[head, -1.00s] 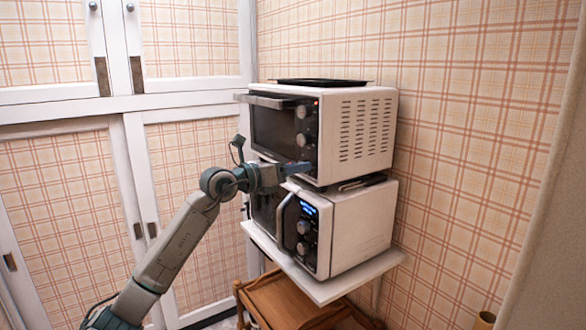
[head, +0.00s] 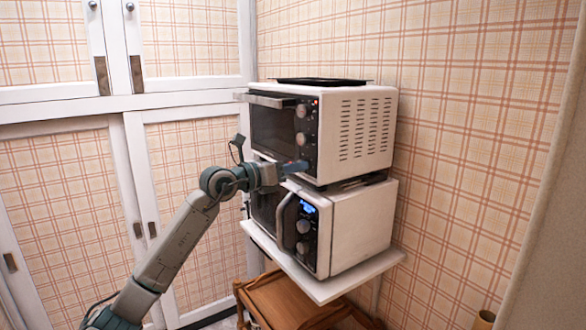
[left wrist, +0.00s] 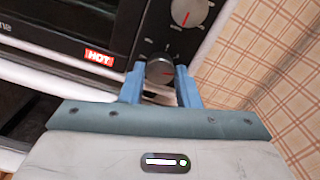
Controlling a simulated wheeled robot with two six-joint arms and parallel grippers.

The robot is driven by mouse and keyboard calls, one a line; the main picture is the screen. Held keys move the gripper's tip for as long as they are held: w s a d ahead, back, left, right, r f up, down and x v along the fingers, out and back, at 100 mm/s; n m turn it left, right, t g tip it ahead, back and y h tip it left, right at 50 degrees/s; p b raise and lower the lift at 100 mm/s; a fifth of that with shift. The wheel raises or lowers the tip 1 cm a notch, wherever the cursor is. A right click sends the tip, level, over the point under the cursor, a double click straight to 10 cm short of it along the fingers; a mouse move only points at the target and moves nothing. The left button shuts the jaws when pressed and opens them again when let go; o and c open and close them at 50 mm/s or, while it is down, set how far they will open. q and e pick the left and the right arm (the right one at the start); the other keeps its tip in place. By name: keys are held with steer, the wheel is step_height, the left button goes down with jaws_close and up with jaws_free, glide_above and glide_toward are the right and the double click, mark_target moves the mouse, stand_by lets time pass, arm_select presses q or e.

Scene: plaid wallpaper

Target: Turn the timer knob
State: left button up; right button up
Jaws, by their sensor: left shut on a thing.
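The white toaster oven (head: 345,135) stands on top of a white microwave (head: 352,230). My left gripper (head: 305,166) reaches this knob from the left. In the left wrist view its blue fingers (left wrist: 161,84) are on either side of the knob, shut on it. My right gripper is not in view.
The middle knob (head: 301,139) sits just above my fingers. The oven door handle (head: 268,100) sticks out at the left. A dark tray (head: 320,82) lies on top of the oven. The shelf (head: 325,290) holds both appliances above a wooden cart (head: 285,305).

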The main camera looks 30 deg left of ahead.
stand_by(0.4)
arm_select(q)
steer(key=o, duration=1)
steer(key=shift+c, duration=0.2)
steer(key=b+v, duration=1)
steer(key=shift+s+a+b, duration=0.2)
steer(key=shift+s+b, duration=0.15)
steer(key=shift+b, duration=0.05)
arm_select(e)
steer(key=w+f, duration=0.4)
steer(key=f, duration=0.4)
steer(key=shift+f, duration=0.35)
